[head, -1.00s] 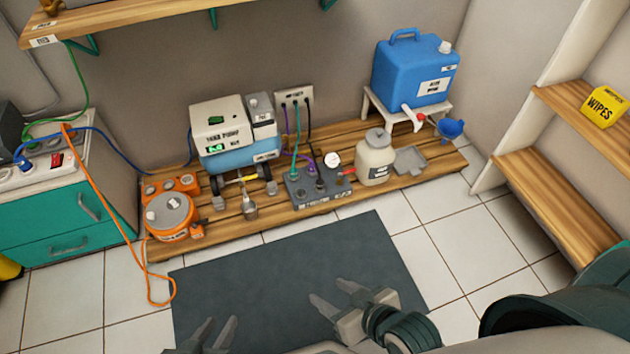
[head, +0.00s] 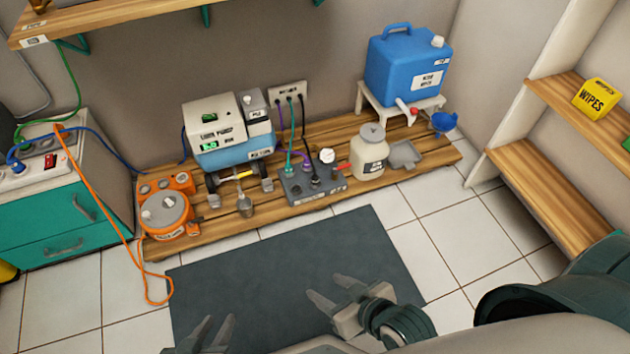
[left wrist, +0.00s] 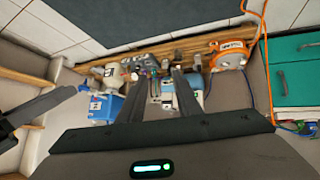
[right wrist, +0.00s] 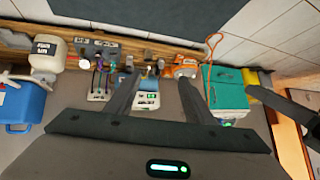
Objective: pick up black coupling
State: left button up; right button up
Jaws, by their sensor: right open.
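A grey manifold box (head: 322,194) sits on the low wooden platform, with green, purple and black hoses running to its top. A dark fitting (head: 316,181) at the end of the black hose looks like the black coupling; it is too small to be sure. The box also shows in the right wrist view (right wrist: 97,50). My left gripper (head: 210,332) is open and empty at the bottom edge of the head view, over the dark mat. My right gripper (head: 325,290) is open and empty over the mat, well in front of the box. Neither gripper touches anything.
The dark mat (head: 290,255) lies clear on the tiled floor. Beside the box stand a cream bottle (head: 369,158), a vacuum pump unit (head: 220,130) and an orange device (head: 166,212). A blue water tank (head: 405,75) stands behind right. An orange cable (head: 118,225) trails left.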

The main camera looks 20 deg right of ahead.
pick_arm(q)
jog(key=s+a+f+g+y+p, duration=0.1)
jog(key=s+a+f+p, duration=0.1)
jog(key=f+p, duration=0.6)
jog(key=s+a+f+g+y+p, duration=0.1)
jog(key=a+f+p, duration=0.3)
jog(key=f+p, duration=0.5)
jog(key=shift+s+a+f+g+y, duration=0.3)
jog(key=shift+s+f+g, duration=0.1)
jog(key=shift+s+g, duration=0.15)
pick_arm(e)
jog(key=s+d+f+g+h, duration=0.1)
jog(key=s+d+f, duration=0.1)
jog(key=f, duration=0.7)
jog(key=s+d+f+g+h, duration=0.1)
jog(key=d+f, duration=0.3)
jog(key=f, duration=0.5)
jog(key=shift+s+d+g+h, duration=0.2)
jog(key=shift+s+g+h, duration=0.1)
jog(key=shift+s+g, duration=0.25)
